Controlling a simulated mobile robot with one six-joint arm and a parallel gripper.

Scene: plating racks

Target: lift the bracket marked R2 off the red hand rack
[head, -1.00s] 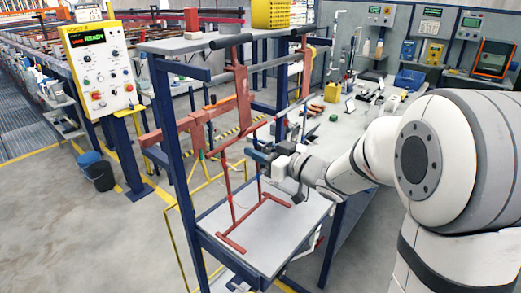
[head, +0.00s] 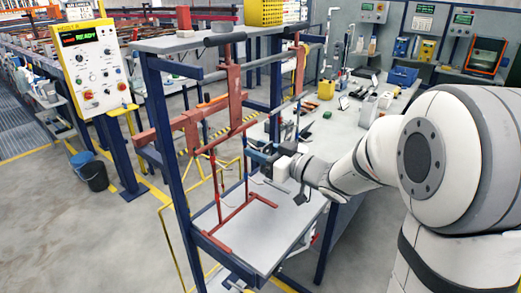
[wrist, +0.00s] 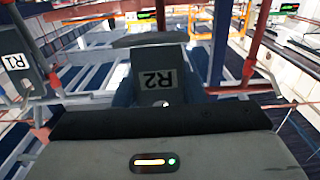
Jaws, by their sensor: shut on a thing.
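The bracket marked R2 (wrist: 157,80) is a grey plate in the middle of the wrist view, with its label upside down. My gripper (wrist: 158,98) is shut on it, with a jaw at either side. In the head view my gripper (head: 254,157) is beside the lower right part of the red hand rack (head: 236,92), which stands in the blue frame. There the bracket is too small and too covered by my gripper to make out. I cannot tell whether the bracket still touches its hook. Another grey bracket, marked R1 (wrist: 15,65), hangs at the left of the wrist view.
The blue frame (head: 170,150) has a grey lower shelf (head: 275,225) under my gripper and an upper shelf (head: 180,40) above. A long bench (head: 335,130) with small items lies behind my arm.

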